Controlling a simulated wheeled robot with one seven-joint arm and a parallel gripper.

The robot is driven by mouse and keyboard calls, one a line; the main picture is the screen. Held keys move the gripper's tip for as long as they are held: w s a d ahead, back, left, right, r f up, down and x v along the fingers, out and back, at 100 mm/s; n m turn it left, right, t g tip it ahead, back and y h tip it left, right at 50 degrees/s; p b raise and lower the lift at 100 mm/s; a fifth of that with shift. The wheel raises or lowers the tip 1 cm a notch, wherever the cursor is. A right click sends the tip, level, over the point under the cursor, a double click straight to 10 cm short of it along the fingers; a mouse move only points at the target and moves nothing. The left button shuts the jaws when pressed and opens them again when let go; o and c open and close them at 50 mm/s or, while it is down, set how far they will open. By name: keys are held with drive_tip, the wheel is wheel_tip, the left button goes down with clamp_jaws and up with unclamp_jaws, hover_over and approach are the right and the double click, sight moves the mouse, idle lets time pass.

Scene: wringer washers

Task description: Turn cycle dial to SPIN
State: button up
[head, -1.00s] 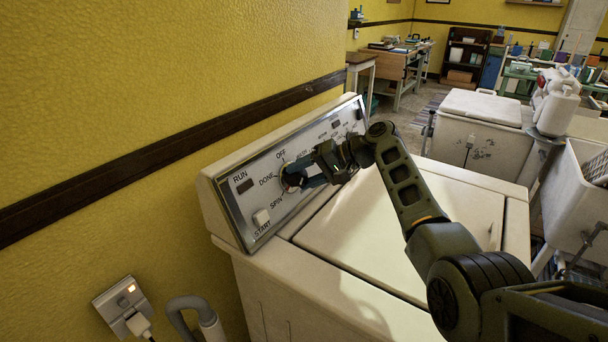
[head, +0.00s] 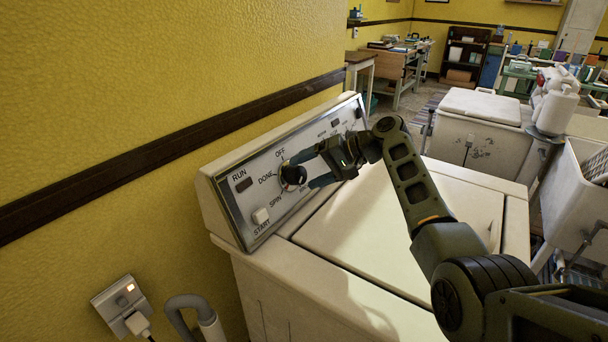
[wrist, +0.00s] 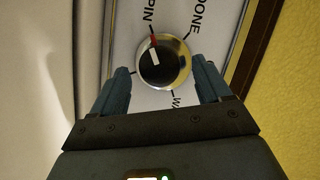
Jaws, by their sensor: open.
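The cycle dial (head: 293,176) is a round black knob with a shiny rim on the washer's sloped metal panel (head: 253,214). In the wrist view the dial (wrist: 164,64) has a white and red pointer line aimed up, slightly left, at or very close to the SPIN mark. The DONE label is at the upper right there, and a label starting "WA" is below. In the wrist view my gripper (wrist: 164,78) has one finger on each side below the dial, with gaps between.
The white START button (head: 261,216) and the RUN window (head: 244,185) are on the panel's near end. The washer's lid (head: 390,235) is closed below the panel. The yellow wall (head: 150,90) rises behind it. Another white washer (head: 478,135) stands farther right.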

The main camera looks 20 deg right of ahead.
drive_tip(key=v, duration=0.5)
drive_tip(key=shift+s+d+r+b, duration=0.15)
drive_tip(key=shift+s+d+b, duration=0.15)
drive_tip(key=shift+b, duration=0.1)
